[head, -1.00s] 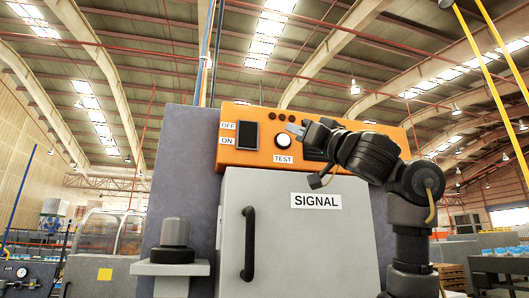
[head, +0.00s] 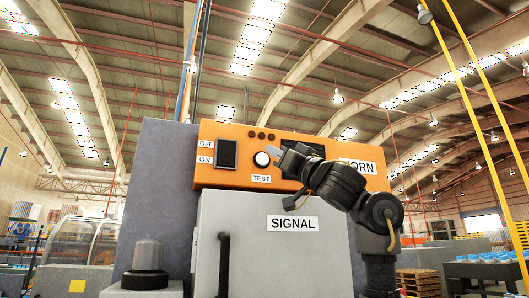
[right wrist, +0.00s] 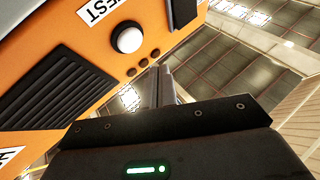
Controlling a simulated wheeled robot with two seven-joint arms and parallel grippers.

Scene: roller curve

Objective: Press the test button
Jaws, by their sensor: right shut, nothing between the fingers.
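The test button (head: 262,159) is a round white button in a dark ring on the orange panel (head: 207,178), above the TEST label (head: 261,179). It also shows in the right wrist view (right wrist: 129,38), beside the upside-down TEST label. My right gripper (head: 284,155) is shut and empty, just right of the button in the head view. In the right wrist view its fingers (right wrist: 162,76) are apart from the button, off to its right. The button shows fully in both views. My left gripper is not in view.
A black rocker switch (head: 227,153) marked OFF and ON sits left of the button. Small dark lamps (head: 261,136) are above it. A HORN label is partly hidden by my right arm. Below are a grey SIGNAL door (head: 275,260) and its black handle (head: 223,265).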

